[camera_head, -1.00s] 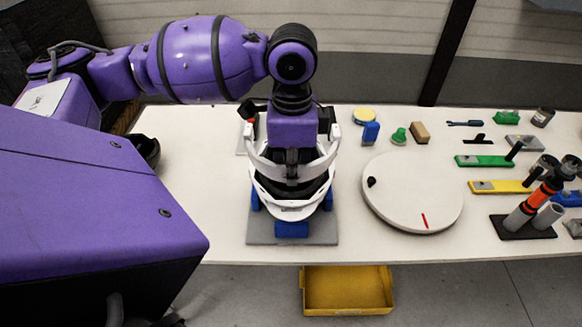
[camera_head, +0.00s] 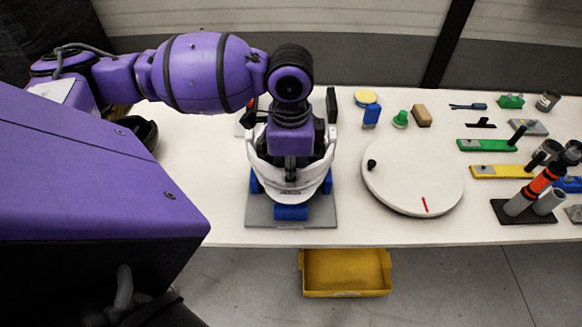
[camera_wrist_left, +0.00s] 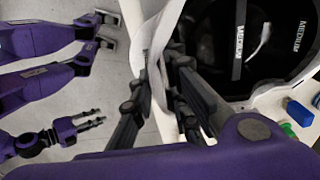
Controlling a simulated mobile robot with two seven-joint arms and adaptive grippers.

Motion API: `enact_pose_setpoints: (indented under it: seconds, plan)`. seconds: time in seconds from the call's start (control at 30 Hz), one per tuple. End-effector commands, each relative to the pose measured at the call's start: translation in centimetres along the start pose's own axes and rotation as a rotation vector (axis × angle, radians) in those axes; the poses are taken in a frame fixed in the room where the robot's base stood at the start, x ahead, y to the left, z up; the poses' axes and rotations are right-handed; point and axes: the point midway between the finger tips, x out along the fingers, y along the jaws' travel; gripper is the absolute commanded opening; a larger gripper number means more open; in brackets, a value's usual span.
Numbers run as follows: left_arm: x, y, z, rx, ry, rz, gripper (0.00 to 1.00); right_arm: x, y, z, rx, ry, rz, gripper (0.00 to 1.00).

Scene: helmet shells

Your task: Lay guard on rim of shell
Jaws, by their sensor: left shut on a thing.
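The white helmet shell (camera_head: 291,212) sits on blue supports on a grey base plate. My left gripper (camera_head: 291,178) points down into the shell's opening. It is shut on the guard (camera_head: 258,165), a pale curved band, down at the shell's rim. In the left wrist view the left gripper (camera_wrist_left: 160,100) has its dark fingers on both sides of the pale band (camera_wrist_left: 150,45), beside the shell's black inside (camera_wrist_left: 270,50) with "MEDIUM" labels. I cannot tell whether the guard rests fully on the rim. My right gripper (camera_wrist_left: 92,119) shows small in the wrist view, its fingers apart.
A round white turntable (camera_head: 415,183) with a black knob and red mark stands to the right. Several small tools and blocks lie beyond it. A yellow bin (camera_head: 346,273) is on the floor below the table edge. A dark bowl (camera_head: 142,132) stands at left.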

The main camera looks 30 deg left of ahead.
Motion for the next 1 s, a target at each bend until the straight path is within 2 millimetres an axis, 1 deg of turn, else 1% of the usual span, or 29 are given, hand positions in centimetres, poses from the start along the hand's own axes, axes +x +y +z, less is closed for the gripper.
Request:
enact_pose_setpoints:
  seconds: [0.37,0.93,0.97,1.0]
  plan:
    - [0.1,0.0,0.0,0.0,0.0,0.0,0.0,0.1,0.0,-0.1,0.0,0.002,0.001,0.31]
    - [1.2,0.0,0.0,0.0,0.0,0.0,0.0,0.1,0.0,0.7,0.0,-0.013,-0.001,0.31]
    - [1.2,0.0,0.0,0.0,0.0,-0.001,0.17,0.1,0.0,0.7,0.0,-0.013,-0.001,0.31]
    - [1.1,0.0,0.0,0.0,0.0,-0.001,0.23,0.1,-0.1,0.7,0.0,-0.013,-0.001,0.31]
